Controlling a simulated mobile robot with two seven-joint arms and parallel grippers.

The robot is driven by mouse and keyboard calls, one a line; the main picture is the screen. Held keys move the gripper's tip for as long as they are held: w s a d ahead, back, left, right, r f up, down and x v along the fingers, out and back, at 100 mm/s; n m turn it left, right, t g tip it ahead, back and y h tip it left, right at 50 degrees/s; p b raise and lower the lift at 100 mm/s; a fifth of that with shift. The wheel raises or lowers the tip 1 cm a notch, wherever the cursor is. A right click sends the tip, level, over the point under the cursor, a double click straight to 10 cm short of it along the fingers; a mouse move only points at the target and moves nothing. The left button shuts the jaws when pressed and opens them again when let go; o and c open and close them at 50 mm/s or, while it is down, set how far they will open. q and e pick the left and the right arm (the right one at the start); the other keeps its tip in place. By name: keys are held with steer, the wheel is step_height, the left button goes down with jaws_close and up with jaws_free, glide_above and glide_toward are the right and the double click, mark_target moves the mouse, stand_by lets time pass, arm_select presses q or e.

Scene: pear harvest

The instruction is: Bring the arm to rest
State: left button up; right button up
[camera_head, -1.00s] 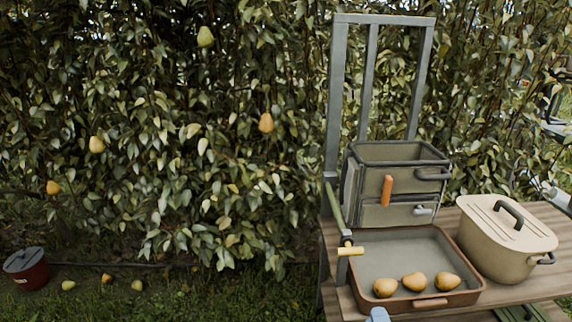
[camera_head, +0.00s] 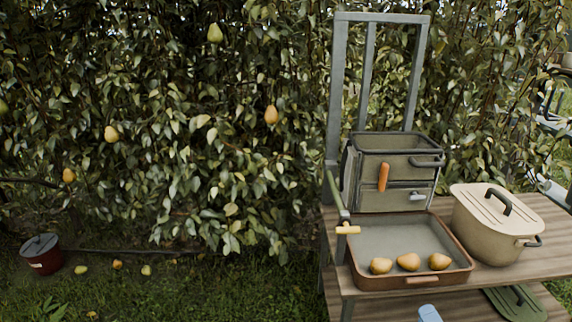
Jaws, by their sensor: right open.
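Only a small pale blue tip of my right gripper (camera_head: 429,313) shows, at the bottom edge in front of the bench. The rest of it is cut off by the frame. It is apart from the tray, and nothing is seen held in it. My left gripper is out of view.
A brown-rimmed tray (camera_head: 455,275) with three pears stands on the wooden bench (camera_head: 545,245). Beside it are a lidded cream tub (camera_head: 478,228) and a grey-green crate (camera_head: 398,184). A dark red bucket (camera_head: 42,258) stands on the grass. Pears hang in the leafy hedge (camera_head: 230,130).

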steer(key=d+n, duration=0.2)
steer(key=d, duration=0.2)
steer(key=s+a+f+n+g, duration=0.2)
steer(key=s+f+n+g, duration=0.1)
steer(key=s+n, duration=0.35)
steer(key=s+a+f+n+g, duration=0.35)
steer(key=s+n, duration=0.25)
steer(key=s, duration=0.2)
steer(key=s+a+f+n+g, duration=0.2)
steer(key=s+n+g, duration=0.2)
steer(key=s+n, duration=0.25)
steer(key=w+a+r+m+t+p, duration=0.1)
steer(key=a+r+m+t, duration=0.15)
steer(key=a+m, duration=0.6)
arm_select(q)
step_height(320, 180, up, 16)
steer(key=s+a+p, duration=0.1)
steer(key=p, duration=2)
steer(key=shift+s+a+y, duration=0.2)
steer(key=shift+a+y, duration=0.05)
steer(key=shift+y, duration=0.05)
arm_select(e)
step_height(320, 180, up, 15)
steer(key=a+n, duration=0.1)
steer(key=n, duration=0.1)
steer(key=shift+s+r+n+g, duration=0.2)
steer(key=shift+s+n+g, duration=0.15)
steer(key=shift+s, duration=0.1)
